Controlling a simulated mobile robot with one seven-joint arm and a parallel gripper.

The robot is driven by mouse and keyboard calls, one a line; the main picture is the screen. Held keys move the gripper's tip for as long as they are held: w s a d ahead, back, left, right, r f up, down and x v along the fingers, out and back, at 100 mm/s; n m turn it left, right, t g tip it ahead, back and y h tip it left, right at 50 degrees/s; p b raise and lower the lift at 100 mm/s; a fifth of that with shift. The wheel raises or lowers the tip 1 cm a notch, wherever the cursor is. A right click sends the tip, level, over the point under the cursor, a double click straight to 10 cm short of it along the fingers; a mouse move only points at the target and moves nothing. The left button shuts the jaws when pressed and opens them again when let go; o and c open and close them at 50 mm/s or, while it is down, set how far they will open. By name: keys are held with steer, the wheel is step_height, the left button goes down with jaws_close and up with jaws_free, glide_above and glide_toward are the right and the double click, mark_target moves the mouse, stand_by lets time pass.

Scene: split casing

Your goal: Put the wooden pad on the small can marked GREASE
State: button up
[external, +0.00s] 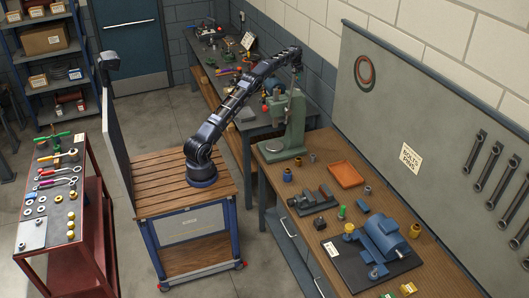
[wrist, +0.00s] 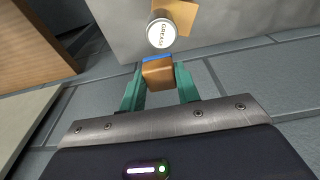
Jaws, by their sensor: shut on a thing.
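In the wrist view, my gripper (wrist: 159,80) has its two green fingers shut on a brown wooden pad (wrist: 158,72) with a blue edge. The small can marked GREASE (wrist: 161,33) shows its round white top just beyond the pad. In the external view, my gripper (external: 297,62) is at the far end of my outstretched arm, near the wall. The pad and the can are not clear there.
A tan piece (wrist: 178,14) lies beside the can in the wrist view. In the external view, a green press (external: 294,125) stands close below my gripper. The wooden bench (external: 330,155) holds an orange tray (external: 346,174), a vise and a blue motor.

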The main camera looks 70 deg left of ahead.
steer(key=shift+s+a+f, duration=0.1)
steer(key=shift+a+f, duration=0.2)
steer(key=shift+a, duration=0.05)
steer(key=shift+f, duration=3.85)
steer(key=shift+f, duration=0.15)
steer(key=o, duration=1)
steer(key=shift+c, duration=0.2)
step_height(320, 180, up, 12)
steer(key=s, duration=0.1)
steer(key=shift+s, duration=0.4)
